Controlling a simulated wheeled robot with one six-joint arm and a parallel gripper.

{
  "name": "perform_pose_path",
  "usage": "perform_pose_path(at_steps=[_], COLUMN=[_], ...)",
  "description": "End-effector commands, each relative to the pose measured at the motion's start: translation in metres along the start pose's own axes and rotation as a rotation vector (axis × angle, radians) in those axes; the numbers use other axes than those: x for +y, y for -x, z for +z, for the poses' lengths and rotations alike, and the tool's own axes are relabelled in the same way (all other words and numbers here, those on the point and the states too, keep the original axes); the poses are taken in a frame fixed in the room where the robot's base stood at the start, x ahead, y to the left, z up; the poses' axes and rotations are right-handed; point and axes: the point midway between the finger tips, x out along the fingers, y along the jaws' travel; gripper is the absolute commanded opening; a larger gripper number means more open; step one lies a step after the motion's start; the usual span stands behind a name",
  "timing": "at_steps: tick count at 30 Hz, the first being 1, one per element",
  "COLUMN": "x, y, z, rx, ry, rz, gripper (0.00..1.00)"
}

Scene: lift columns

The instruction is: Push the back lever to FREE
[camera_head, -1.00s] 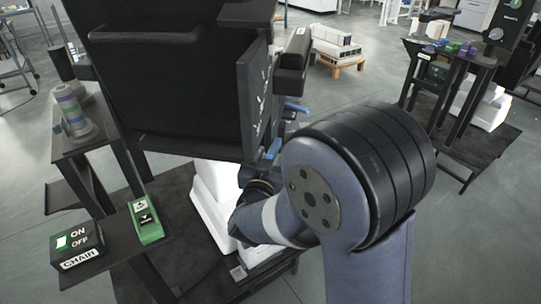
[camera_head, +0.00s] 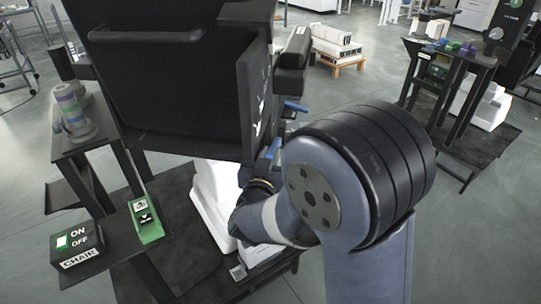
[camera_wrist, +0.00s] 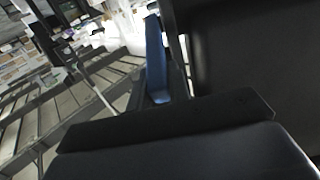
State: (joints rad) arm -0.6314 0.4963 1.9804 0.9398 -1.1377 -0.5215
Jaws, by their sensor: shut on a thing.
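Two blue levers show at the right side of a large black chair back (camera_head: 160,90) in the head view: an upper one (camera_head: 295,107) and a lower one (camera_head: 273,149). In the wrist view a blue lever (camera_wrist: 155,58) runs down to the dark edge of my gripper (camera_wrist: 165,125), beside a black panel. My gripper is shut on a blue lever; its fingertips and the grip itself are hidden. My arm hides the gripper in the head view. White lettering on the chair's side panel (camera_head: 258,100) is too small to read.
A box marked CHAIR with ON and OFF (camera_head: 78,246) and a green device (camera_head: 146,220) stand on a dark shelf at the lower left. A stand with purple and grey rings (camera_head: 72,112) is above them. A second workstation (camera_head: 450,75) stands right. Grey floor is open between.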

Motion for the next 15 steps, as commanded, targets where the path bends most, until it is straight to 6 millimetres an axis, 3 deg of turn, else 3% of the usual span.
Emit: perform_pose_path(at_steps=[15], x=[0.000], y=[0.003], z=[0.017], rx=[0.086], ry=[-0.001], rz=[-0.001], gripper=[0.00])
